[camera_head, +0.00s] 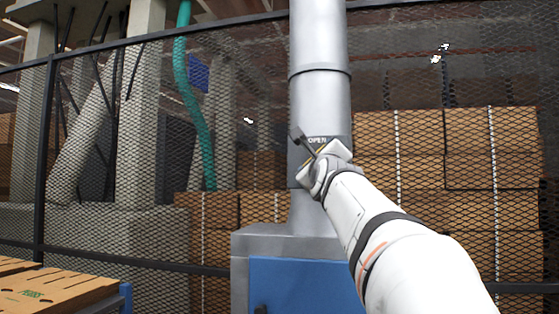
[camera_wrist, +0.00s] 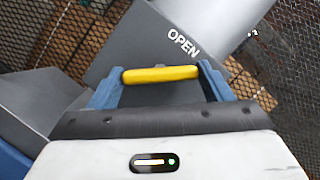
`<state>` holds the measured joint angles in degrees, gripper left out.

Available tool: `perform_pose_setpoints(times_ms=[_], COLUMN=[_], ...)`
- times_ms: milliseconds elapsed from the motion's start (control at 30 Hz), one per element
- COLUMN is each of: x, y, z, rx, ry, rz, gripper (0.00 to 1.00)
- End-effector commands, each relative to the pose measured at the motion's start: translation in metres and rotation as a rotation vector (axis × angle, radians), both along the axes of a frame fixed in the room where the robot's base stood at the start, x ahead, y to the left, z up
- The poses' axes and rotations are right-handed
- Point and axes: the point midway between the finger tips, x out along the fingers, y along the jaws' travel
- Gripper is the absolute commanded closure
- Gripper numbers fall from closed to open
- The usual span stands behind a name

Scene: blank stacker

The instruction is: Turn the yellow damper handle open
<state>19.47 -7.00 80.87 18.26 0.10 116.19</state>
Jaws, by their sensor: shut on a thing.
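The yellow damper handle (camera_wrist: 160,75) shows in the wrist view as a short bar below the word OPEN on a dark grey plate (camera_wrist: 140,40). My gripper (camera_wrist: 158,84) is shut on the handle, with one blue finger at each end of the bar.
A grey and blue machine cabinet (camera_head: 300,275) stands under the duct. A mesh fence (camera_head: 150,150) runs behind, with stacked brown boxes (camera_head: 490,150) beyond it. A pile of brown boards (camera_head: 50,290) is at the lower left. A green hose (camera_head: 190,90) hangs behind the fence.

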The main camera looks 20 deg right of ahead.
Motion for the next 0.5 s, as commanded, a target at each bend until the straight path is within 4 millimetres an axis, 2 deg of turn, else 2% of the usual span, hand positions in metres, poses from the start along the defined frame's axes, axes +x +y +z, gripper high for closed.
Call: perform_pose_setpoints(times_ms=[367, 500], x=[-0.0006, -0.0009], y=[0.0002, -0.0004], z=[0.0033, 0.0055], rx=[-0.115, -0.214], ry=[0.074, 0.145], rz=[0.023, 0.022], gripper=[0.50, 0.50])
